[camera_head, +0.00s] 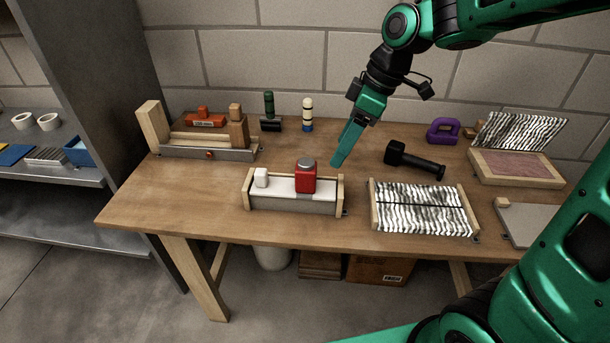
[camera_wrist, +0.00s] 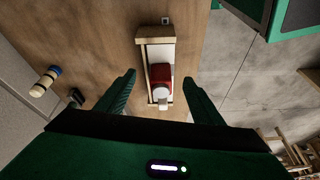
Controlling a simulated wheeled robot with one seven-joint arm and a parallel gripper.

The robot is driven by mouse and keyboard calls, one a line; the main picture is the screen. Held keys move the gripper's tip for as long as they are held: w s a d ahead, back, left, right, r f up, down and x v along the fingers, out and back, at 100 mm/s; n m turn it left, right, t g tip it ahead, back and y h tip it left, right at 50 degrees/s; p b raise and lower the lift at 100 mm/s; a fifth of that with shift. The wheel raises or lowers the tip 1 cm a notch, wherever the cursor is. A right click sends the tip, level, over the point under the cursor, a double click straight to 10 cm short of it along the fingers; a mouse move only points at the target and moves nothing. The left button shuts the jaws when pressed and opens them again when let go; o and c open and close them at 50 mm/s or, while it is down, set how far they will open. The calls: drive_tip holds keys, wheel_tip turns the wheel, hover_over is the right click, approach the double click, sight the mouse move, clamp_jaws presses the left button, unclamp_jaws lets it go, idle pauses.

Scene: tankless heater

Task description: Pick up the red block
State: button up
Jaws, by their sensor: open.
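The red block (camera_head: 306,178) has a grey round top and stands upright in a long, shallow grey-and-wood tray (camera_head: 292,207) near the front of the table. A small white block (camera_head: 261,178) stands in the same tray, to its left. My gripper (camera_head: 337,162) is above the table, behind and to the right of the red block, pointing down and apart from it. In the wrist view the red block (camera_wrist: 161,76) shows ahead, between the lines of the two open, empty fingers (camera_wrist: 160,90). The white block is partly hidden there.
A striped black-and-white tray (camera_head: 420,208) lies to the right on the wooden table (camera_head: 180,205). A black hammer-like tool (camera_head: 413,160) lies behind it. A wooden vise-like fixture (camera_head: 208,153) stands at left.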

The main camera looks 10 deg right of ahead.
sight(311, 163)
drive_tip(key=a+f, duration=0.1)
drive_tip(key=a, duration=0.1)
drive_tip(key=w+a+f+n, duration=0.1)
drive_tip(key=a, duration=0.1)
drive_tip(key=a+f+n, duration=0.1)
drive_tip(key=a+f, duration=0.1)
drive_tip(key=shift+w, duration=0.35)
drive_tip(key=shift+y, duration=0.3)
drive_tip(key=shift+d+x, duration=0.15)
drive_tip(key=shift+x, duration=1.4)
drive_tip(key=shift+d+x, duration=0.1)
drive_tip(key=shift+x, duration=1.45)
drive_tip(key=shift+w+f, duration=0.1)
drive_tip(key=c, duration=1.4)
